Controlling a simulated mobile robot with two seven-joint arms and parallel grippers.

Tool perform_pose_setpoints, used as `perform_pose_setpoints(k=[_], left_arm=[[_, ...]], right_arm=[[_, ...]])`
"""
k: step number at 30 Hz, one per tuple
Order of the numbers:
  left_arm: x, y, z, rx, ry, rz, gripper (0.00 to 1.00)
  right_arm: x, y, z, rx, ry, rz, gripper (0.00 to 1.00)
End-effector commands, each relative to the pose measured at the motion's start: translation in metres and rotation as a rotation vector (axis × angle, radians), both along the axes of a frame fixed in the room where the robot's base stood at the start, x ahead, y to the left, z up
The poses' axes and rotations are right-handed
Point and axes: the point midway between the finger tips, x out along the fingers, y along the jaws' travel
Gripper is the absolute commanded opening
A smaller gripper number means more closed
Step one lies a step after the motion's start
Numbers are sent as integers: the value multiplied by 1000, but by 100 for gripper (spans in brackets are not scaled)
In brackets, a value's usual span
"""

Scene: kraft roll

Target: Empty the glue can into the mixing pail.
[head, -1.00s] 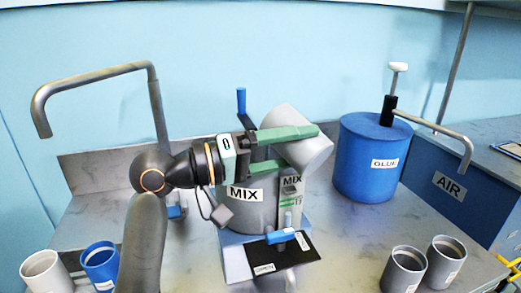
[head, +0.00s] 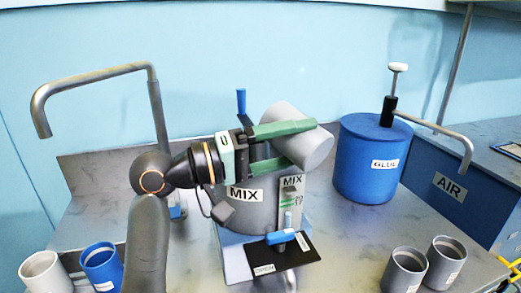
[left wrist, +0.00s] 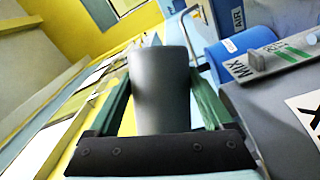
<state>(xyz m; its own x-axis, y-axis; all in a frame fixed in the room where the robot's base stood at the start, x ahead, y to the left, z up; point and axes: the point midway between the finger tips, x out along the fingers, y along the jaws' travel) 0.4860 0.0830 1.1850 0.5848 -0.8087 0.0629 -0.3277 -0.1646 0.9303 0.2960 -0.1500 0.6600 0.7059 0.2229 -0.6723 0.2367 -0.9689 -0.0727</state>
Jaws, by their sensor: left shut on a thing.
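My left gripper (head: 302,143) is shut on a grey can (head: 313,152), with green fingers on both sides of it. The can is strongly tilted, its lower end toward the right, above the grey mixing pail (head: 225,212) labelled MIX. The can also shows between the fingers in the left wrist view (left wrist: 160,90). Its mouth and contents are hidden, and I cannot tell whether anything flows out. The gripper and can hide most of the pail's opening. My right gripper is not in view.
A blue GLUE drum (head: 365,172) with a pump and spout stands to the right. Two grey cups (head: 405,270) (head: 446,264) stand front right; a white cup (head: 45,273) and a blue cup (head: 101,267) front left. A bent pipe (head: 95,80) rises behind on the left.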

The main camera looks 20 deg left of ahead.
Motion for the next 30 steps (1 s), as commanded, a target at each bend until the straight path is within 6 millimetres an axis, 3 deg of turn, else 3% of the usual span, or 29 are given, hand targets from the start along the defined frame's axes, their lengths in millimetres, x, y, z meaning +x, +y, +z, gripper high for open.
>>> perform_pose_setpoints(k=[30], left_arm=[[5,9,9,-94,51,1,0]], right_arm=[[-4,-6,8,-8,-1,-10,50]])
